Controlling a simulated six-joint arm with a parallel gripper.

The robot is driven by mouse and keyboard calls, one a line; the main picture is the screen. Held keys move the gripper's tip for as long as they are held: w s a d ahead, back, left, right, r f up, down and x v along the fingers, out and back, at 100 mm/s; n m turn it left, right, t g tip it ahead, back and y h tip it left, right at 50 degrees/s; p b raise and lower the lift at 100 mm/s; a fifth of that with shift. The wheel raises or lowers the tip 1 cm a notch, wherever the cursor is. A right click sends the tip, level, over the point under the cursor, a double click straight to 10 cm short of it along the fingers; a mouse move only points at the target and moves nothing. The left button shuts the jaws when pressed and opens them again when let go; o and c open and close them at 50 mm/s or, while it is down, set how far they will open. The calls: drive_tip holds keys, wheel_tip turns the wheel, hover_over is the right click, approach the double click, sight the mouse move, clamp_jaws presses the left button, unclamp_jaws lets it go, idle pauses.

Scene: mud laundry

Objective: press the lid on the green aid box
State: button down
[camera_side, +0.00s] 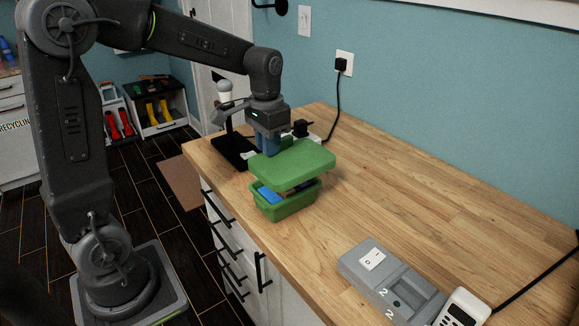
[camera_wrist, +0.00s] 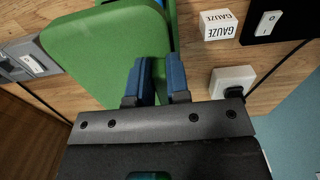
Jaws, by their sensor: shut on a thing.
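The green lid (camera_side: 292,163) is held above the green aid box (camera_side: 286,203) in the side view, with a gap on the near side. Blue and dark contents show in the box below the lid. My gripper (camera_side: 268,145) is at the lid's far left part, its blue fingers pointing down. In the wrist view, the gripper (camera_wrist: 160,75) is shut on a green part of the lid (camera_wrist: 105,55). The lid hides most of the box there; a sliver of blue shows beside its edge. Whether the lid touches the box's far rim cannot be seen.
A white gauze box (camera_wrist: 218,24) stands beside the lid. A black stand (camera_side: 232,150) is behind my gripper. A grey switch unit (camera_side: 385,283) and a white handheld device (camera_side: 465,307) lie at the front right. The counter (camera_side: 410,190) right of the box is clear.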

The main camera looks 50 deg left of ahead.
drive_tip(key=shift+s+a+f, duration=0.1)
drive_tip(key=shift+a+f, duration=0.25)
drive_tip(key=shift+f, duration=0.6)
drive_tip(key=shift+a+f, duration=0.3)
drive_tip(key=shift+f, duration=0.6)
drive_tip(key=shift+s+a+f, duration=0.1)
drive_tip(key=shift+a+f, duration=0.25)
drive_tip(key=shift+f, duration=0.6)
drive_tip(key=shift+f, duration=0.85)
idle(0.5)
drive_tip(key=c, duration=1)
unclamp_jaws()
drive_tip(key=shift+o, duration=0.4)
drive_tip(key=o, duration=0.4)
